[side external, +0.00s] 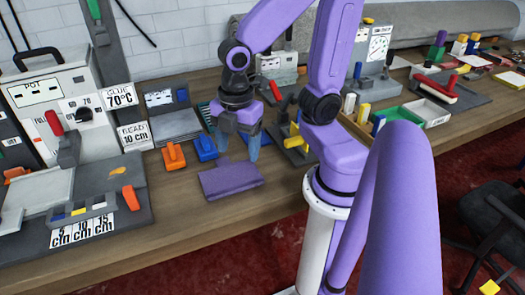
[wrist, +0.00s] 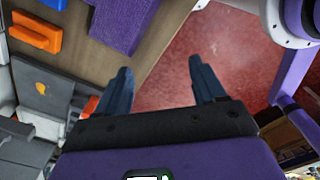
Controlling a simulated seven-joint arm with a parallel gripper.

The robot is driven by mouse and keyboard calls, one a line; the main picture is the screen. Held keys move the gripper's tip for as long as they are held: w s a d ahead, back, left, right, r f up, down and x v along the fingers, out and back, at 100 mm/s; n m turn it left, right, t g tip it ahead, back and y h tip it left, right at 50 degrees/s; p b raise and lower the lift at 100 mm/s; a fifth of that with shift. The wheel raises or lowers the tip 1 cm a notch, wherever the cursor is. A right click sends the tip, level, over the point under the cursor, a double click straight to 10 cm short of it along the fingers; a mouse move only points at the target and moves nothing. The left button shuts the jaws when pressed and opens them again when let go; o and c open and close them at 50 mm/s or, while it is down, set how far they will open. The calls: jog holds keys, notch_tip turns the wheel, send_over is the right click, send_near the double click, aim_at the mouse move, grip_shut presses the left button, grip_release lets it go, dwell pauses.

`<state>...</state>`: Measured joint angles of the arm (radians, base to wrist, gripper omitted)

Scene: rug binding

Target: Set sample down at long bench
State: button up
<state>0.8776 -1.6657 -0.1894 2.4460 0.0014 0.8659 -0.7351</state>
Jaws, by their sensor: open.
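The sample appears to be a flat purple piece (side external: 231,179) lying on the long wooden bench (side external: 180,215) near its front edge. It also shows at the top of the wrist view (wrist: 118,20), apart from my fingers. My gripper (side external: 238,147) has blue-grey fingers and hangs above and behind the sample in the side view. In the wrist view my gripper (wrist: 160,78) is open, with nothing between its fingers. The red floor shows beyond the fingertips there.
Orange (side external: 174,156) and blue (side external: 206,149) blocks stand left of my gripper. A grey jig (side external: 125,200) is at the left. A yellow-handled tool (side external: 296,142) stands to the right, and a green-and-white tray (side external: 415,116) lies farther right. Bare bench lies left of the sample.

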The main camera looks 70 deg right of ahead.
jog(key=s+a+m, duration=0.1)
jog(key=s+m, duration=0.3)
jog(key=s, duration=0.2)
jog(key=shift+s+a+r+m, duration=0.15)
jog(key=shift+a+r+m, duration=0.05)
jog(key=shift+r+m, duration=0.25)
dwell(0.9)
